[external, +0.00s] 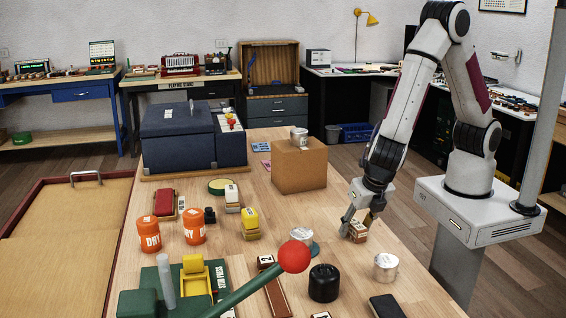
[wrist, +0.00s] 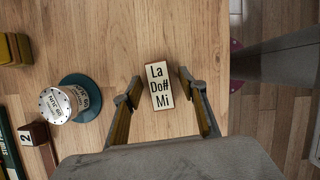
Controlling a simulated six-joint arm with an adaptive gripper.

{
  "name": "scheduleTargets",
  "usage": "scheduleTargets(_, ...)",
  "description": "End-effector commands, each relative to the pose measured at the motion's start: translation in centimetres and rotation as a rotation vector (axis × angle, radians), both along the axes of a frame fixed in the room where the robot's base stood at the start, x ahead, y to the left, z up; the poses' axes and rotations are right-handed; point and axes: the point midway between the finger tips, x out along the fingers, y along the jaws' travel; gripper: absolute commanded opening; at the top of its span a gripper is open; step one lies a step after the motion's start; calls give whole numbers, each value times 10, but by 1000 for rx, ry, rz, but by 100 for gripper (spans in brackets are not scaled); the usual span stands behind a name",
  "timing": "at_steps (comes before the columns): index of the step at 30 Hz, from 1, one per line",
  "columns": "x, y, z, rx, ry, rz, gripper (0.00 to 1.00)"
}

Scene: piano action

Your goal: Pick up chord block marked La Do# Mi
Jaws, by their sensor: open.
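The chord block marked La Do# Mi (wrist: 159,86) is a brown block with a cream label on top, lying on the wooden table.
A white-lidded jar (wrist: 60,105) and a teal disc (wrist: 81,93) stand left of the block. A cardboard box (external: 299,166) is behind, and a black knob (external: 323,283) and a pale tin (external: 386,267) are in front. The table edge is close on the right.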

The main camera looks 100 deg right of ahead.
Motion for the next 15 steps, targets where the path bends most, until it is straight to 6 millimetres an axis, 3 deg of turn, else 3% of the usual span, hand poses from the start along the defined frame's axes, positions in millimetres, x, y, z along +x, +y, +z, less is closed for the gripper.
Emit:
scheduleTargets(3,0,0,0,0,0,0,42)
scheduleTargets(8,0,0,0,0,0,0,3)
scheduleTargets(15,0,0,0,0,0,0,0)
